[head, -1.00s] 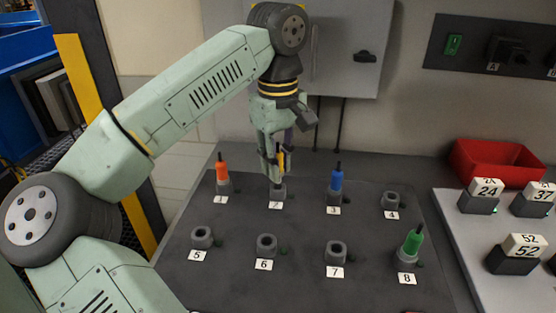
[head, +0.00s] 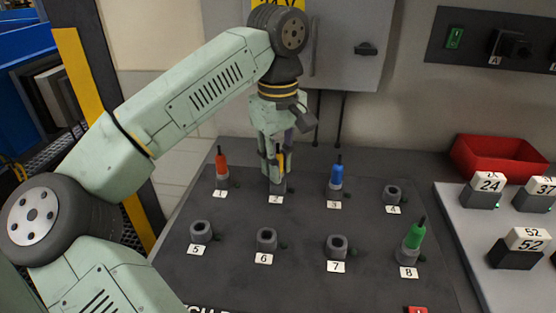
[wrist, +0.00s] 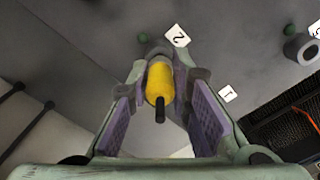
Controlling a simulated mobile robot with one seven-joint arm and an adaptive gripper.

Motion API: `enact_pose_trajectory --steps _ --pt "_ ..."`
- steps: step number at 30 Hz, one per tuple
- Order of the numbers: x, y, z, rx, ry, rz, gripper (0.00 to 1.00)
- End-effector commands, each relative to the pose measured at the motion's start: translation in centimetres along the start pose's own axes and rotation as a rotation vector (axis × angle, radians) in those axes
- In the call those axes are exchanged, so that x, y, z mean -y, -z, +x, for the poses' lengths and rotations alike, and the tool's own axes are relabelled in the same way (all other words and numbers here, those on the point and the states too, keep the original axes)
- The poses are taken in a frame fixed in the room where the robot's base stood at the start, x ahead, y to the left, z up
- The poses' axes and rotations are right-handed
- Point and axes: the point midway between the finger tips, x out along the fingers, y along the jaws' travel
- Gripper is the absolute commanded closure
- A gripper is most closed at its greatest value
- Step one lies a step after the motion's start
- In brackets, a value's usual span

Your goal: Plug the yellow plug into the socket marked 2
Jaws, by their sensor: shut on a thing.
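The yellow plug (head: 282,160) is between the fingers of my gripper (head: 276,178), over socket 2 (head: 279,188) in the head view. My gripper is shut on it. In the wrist view the yellow plug (wrist: 160,80) stands between the purple finger pads, its black cable end toward the camera. The grey socket (wrist: 158,50) beside the "2" label (wrist: 177,36) is directly behind the plug's far end. The plug lines up with this socket and appears to be in it or touching it; the fingers hide part of the join, so its depth cannot be told.
An orange plug (head: 221,165) stands in socket 1, a blue plug (head: 336,173) in socket 3 and a green plug (head: 414,236) in socket 8. Sockets 4 (head: 392,193), 5, 6 and 7 (head: 336,247) are empty. A red bin (head: 498,168) is at the right.

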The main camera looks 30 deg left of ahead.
Motion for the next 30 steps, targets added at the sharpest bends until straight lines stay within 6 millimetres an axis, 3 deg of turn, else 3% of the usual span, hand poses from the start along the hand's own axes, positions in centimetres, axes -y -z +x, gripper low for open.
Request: enact_pose_trajectory --steps 18,19,30 --pt "0.0 0.0 1.7 0.001 0.000 0.000 1.00" --pt "0.0 0.0 1.6 0.001 0.000 0.000 0.80" --pt "0.0 0.0 1.6 0.001 0.000 0.000 0.58"
